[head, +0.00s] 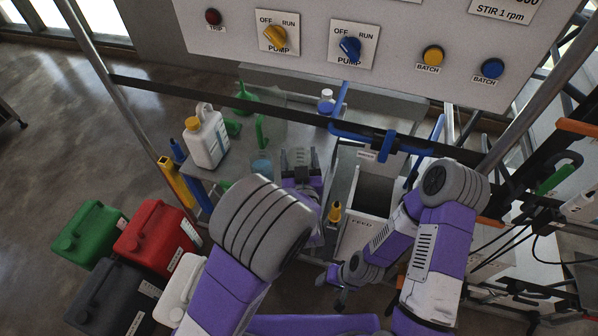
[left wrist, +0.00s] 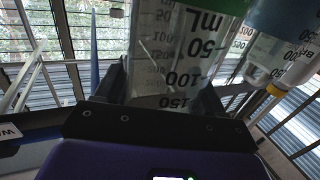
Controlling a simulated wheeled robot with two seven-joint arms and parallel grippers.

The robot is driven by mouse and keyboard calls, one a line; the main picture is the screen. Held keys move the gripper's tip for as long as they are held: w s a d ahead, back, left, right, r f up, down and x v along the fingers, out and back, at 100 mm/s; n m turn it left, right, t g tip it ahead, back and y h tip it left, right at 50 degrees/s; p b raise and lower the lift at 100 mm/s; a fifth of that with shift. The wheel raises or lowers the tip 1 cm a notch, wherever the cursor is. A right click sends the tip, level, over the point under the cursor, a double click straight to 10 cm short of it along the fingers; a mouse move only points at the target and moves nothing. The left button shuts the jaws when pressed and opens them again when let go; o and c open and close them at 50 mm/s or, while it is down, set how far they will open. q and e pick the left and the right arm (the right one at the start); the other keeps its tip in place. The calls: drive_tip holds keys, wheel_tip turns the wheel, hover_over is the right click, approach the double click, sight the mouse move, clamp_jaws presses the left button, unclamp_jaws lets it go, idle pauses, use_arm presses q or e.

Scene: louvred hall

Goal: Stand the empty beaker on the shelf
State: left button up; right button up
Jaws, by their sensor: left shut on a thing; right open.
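My left gripper (head: 299,158) is shut on a clear beaker (left wrist: 170,60) with black mL graduations, which fills the upper middle of the left wrist view between the two dark fingers. No liquid shows in the visible part of it. In the head view the gripper is above the grey bench, and I cannot make out the held beaker's outline there. Another clear vessel with bluish contents (head: 262,164) stands just left of the gripper. My right gripper (head: 332,290) is open and low, by the FEED bin. I cannot tell for sure which surface is the shelf.
A white jug (head: 206,137), green funnel (head: 243,97) and small blue-labelled bottle (head: 326,101) stand on the bench. The FEED bin (head: 372,196) is right of the gripper. Canisters (head: 155,229) stand on the floor left.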

use_arm(q)
drive_tip(key=shift+w+f+b, duration=0.15)
drive_tip(key=shift+f+b, duration=0.5)
drive_tip(key=shift+f, duration=1.8)
drive_tip(key=shift+f, duration=0.1)
drive_tip(key=o, duration=0.9)
drive_tip(key=shift+f, duration=0.1)
drive_tip(key=o, duration=0.4)
drive_tip(key=shift+r, duration=0.2)
drive_tip(key=shift+s+r, duration=0.1)
drive_tip(key=shift+s, duration=0.1)
drive_tip(key=s, duration=0.7)
drive_tip(key=s+d+p, duration=0.1)
drive_tip(key=s, duration=0.3)
drive_tip(key=shift+s, duration=0.35)
